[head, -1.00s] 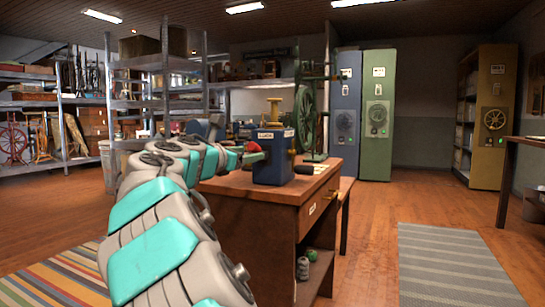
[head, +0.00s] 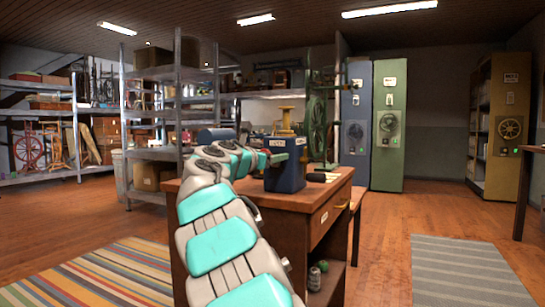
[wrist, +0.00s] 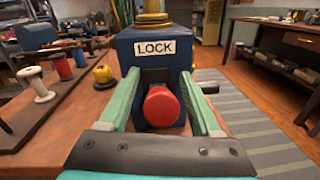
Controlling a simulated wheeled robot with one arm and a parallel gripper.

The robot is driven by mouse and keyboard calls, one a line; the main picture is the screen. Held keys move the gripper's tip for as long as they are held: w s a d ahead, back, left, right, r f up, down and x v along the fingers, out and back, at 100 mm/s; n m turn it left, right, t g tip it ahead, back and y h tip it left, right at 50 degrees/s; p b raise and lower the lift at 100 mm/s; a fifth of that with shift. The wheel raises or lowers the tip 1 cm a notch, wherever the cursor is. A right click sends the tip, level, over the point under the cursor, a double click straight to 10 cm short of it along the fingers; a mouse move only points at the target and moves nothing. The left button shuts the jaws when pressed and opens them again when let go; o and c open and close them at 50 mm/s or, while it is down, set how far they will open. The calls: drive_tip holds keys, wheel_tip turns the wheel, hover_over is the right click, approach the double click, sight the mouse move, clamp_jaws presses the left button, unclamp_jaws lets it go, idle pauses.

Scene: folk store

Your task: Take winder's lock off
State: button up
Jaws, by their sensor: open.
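The winder (head: 284,178) is a dark blue box with a brass-yellow top, standing on the wooden desk. In the wrist view its blue face (wrist: 125,48) bears a white LOCK label (wrist: 156,48). Below the label, a red round knob (wrist: 162,106) sticks out in front of a dark slot. My gripper (wrist: 160,88) is open, with one green finger on each side of the red knob. I see gaps between the knob and the fingers. In the head view my gripper (head: 284,150) is at the winder's upper part, and the knob is hidden.
The wooden desk (head: 318,185) has a drawer and a lower shelf. Thread spools (wrist: 60,58) stand left of the winder, and a dark handle (wrist: 208,87) juts out right. A green wheel (head: 318,125) stands behind. Floor is clear around the grey striped rug (head: 468,270).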

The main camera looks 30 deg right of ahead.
clamp_jaws()
idle(0.5)
idle(0.9)
